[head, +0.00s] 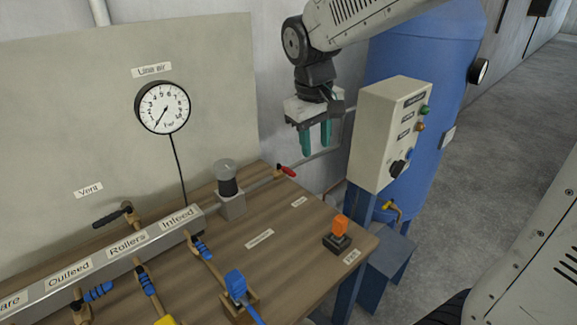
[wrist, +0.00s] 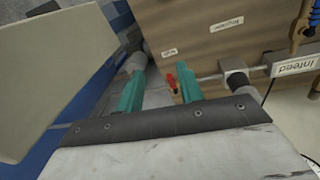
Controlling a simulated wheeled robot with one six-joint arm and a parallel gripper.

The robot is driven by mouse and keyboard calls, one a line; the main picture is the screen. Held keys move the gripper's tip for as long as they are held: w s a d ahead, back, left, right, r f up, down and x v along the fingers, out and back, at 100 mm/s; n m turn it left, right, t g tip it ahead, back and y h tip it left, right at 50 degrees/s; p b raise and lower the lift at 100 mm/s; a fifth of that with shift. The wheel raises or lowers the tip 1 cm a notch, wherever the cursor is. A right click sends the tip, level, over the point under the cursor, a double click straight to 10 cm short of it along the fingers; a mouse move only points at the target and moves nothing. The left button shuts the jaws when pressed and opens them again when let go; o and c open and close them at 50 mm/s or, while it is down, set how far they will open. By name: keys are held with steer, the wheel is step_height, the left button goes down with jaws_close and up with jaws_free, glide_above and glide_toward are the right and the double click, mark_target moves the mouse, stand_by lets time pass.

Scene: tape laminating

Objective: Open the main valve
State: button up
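A small valve with a red lever (head: 287,172) sits on the pipe at the bench's back edge, right of the black-and-grey filter unit (head: 228,185). Its lever appears to lie across the pipe. The labels near it are too small to read surely, so I cannot confirm that it is the main valve. My gripper (head: 317,146) hangs above and right of it, teal fingers pointing down, open and empty. In the wrist view the red lever (wrist: 172,82) shows beyond and between the spread fingers (wrist: 160,82), apart from them.
A grey control box (head: 378,140) on a blue post and a blue tank (head: 440,100) stand close to the right. The line air gauge (head: 163,107) is on the back panel. An orange switch (head: 341,225) and a labelled manifold (head: 128,243) with blue-handled valves occupy the bench.

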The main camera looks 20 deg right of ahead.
steer(key=n, duration=0.2)
glide_toward(290, 170)
steer(key=f, duration=0.7)
steer(key=shift+w+d, duration=0.3)
steer(key=shift+d, duration=0.1)
steer(key=shift+d+f, duration=0.1)
steer(key=shift+f, duration=0.5)
jaws_close()
